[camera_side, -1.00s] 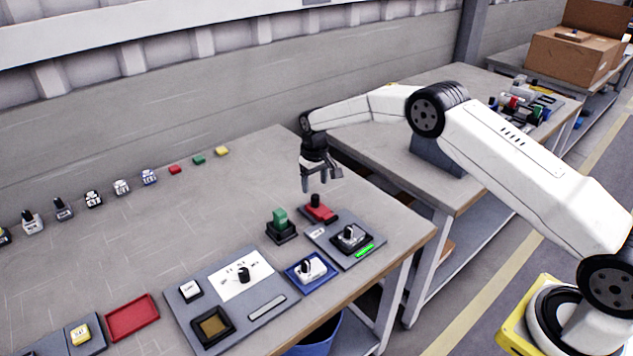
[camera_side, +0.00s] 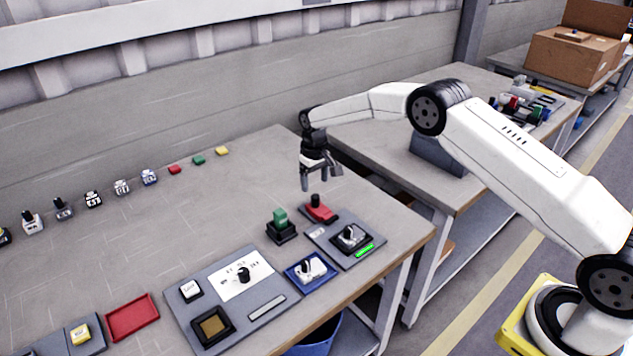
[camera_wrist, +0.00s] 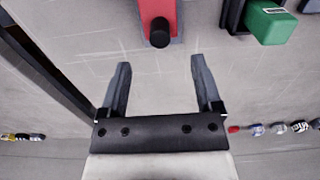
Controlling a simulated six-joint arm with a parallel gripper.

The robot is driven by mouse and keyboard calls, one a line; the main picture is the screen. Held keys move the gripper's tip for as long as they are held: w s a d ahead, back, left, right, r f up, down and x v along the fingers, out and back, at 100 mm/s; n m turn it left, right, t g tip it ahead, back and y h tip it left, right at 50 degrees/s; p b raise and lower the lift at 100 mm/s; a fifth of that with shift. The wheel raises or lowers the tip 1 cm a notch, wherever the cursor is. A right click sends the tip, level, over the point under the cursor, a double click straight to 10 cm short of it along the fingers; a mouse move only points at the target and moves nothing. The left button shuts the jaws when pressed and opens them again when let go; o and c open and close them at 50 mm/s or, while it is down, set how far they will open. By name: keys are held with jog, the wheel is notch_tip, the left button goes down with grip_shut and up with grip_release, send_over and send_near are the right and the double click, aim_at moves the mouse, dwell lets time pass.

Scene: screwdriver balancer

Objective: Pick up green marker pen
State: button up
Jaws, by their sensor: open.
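I cannot make out a clear marker pen. A short bright green bar (camera_side: 364,251) lies at the front edge of a grey panel on the table in the side view; whether it is a pen or a light is unclear. A green block (camera_side: 280,218) stands on a black base left of that panel; it also shows at the top right of the wrist view (camera_wrist: 272,22). My gripper (camera_side: 316,184) hangs above the table, behind the red switch. In the wrist view its two fingers (camera_wrist: 160,64) are apart with nothing between them.
A red switch with a black knob (camera_side: 319,209) is nearest my gripper; it is at top centre in the wrist view (camera_wrist: 160,22). A grey panel (camera_side: 182,325) and a red tray (camera_side: 132,317) lie left. Small blocks line the back. The table's middle is clear.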

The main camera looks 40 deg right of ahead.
notch_tip(320, 180, up, 3)
jog(key=t, duration=0.1)
send_over(280, 212)
jog(key=shift+s+f, duration=0.1)
jog(key=shift+s, duration=0.25)
jog(key=shift+w+f, duration=0.15)
jog(key=shift+f, duration=1.2)
jog(key=shift+w+f, duration=0.2)
jog(key=shift+f, duration=1.1)
jog(key=shift+w+f, duration=0.15)
jog(key=shift+f, duration=1.1)
jog(key=shift+c, duration=0.2)
grip_shut()
